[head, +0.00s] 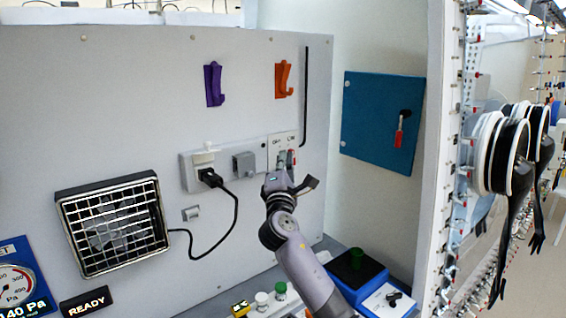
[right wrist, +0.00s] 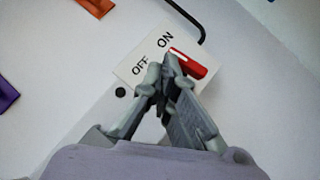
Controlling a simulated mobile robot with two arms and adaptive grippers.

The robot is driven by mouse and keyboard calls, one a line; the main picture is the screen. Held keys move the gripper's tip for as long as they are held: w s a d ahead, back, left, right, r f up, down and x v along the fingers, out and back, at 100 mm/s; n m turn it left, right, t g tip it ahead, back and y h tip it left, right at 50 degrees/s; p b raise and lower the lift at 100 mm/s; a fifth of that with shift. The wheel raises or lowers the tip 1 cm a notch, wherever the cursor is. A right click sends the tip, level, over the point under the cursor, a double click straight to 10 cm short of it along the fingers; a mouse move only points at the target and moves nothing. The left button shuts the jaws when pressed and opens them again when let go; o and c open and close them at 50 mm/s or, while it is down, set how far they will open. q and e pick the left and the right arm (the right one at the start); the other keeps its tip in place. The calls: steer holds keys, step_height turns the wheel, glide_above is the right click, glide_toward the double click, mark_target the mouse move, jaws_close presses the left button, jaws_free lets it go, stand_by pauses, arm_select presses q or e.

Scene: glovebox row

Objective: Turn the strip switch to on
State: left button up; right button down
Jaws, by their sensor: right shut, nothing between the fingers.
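The strip switch (head: 283,143) is a pale plate at the right end of the power strip (head: 189,172) on the grey wall panel. In the right wrist view its plate (right wrist: 133,68) reads OFF on the left and ON on the right. Its red lever (right wrist: 195,66) with a white stripe lies on the ON side, beside the fingertips. My right gripper (right wrist: 168,64) is shut and empty in front of the plate, its tips against or very close to the lever; contact is unclear. It also shows in the head view (head: 283,170). The fingers hide the lever's base. My left gripper is out of view.
A black plug (head: 210,178) sits in the strip, its cable running to a caged fan (head: 112,222). Purple (head: 213,85) and orange (head: 283,79) hooks are above. A blue panel with a red-handled latch (head: 375,120) is right; a blue box (head: 352,270) stands below.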

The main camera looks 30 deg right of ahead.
steer(key=shift+d+r, duration=0.15)
steer(key=shift+r, duration=0.4)
steer(key=shift+f, duration=0.1)
stand_by(0.4)
